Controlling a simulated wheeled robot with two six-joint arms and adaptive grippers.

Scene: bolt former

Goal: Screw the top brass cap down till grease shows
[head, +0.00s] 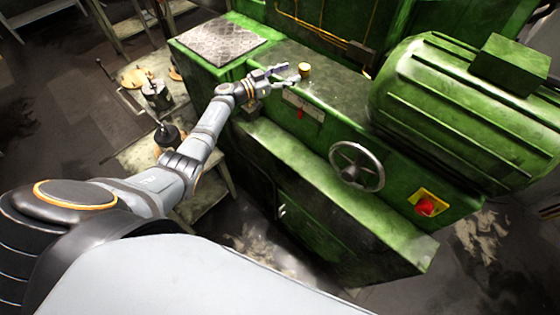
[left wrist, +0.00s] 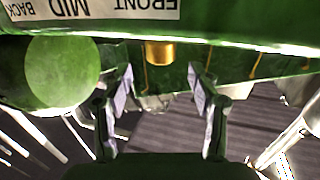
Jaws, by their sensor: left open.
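A small brass cap (head: 304,69) stands on top of the green machine, just past my left gripper's fingertips. My left gripper (head: 290,74) is open, and its fingers reach toward the cap from the left. In the left wrist view, which looks upside down, the brass cap (left wrist: 160,52) shows ahead, in line with the gap between the two spread fingers (left wrist: 160,85). The fingers look apart from the cap, with nothing between them. The cap's lower part is hard to make out. My right gripper is not in view.
A white label plate (left wrist: 95,10) reads FRONT, MID, BACK; near it is a red lever (head: 299,113). A handwheel (head: 356,165), red switch (head: 426,207) and large green motor (head: 465,110) stand to the right. Brass pipes (head: 325,33) run behind the cap. Benches with parts stand left.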

